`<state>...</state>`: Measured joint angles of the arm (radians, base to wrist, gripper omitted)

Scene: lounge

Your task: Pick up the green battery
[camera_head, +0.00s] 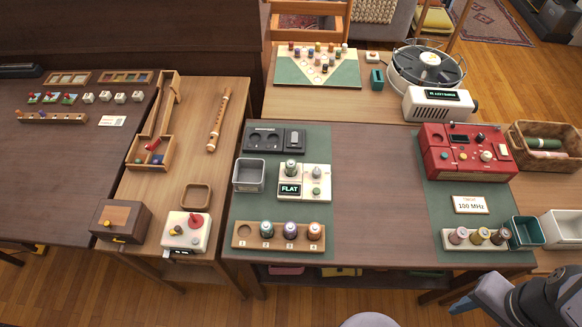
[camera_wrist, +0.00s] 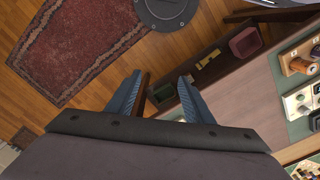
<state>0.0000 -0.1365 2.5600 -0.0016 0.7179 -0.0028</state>
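A green-topped battery (camera_head: 291,168) stands in a cream tester (camera_head: 316,184) whose display reads FLAT. Another battery with a teal-green top (camera_head: 265,229) stands in slot 2 of the wooden battery holder (camera_head: 240,243). A purple battery (camera_head: 290,230) is in slot 3 and an orange-brown one (camera_head: 314,231) in slot 4. Slot 1 is empty. My gripper (camera_wrist: 160,78) is open and empty, its two blue fingers apart above the floor in front of the table. In the head view my arm is at the bottom right, far from the green batteries.
A grey bin (camera_head: 249,175) and a dark double holder (camera_head: 263,138) are near the tester. The table's middle is clear. A stool (camera_wrist: 166,10) stands on the floor.

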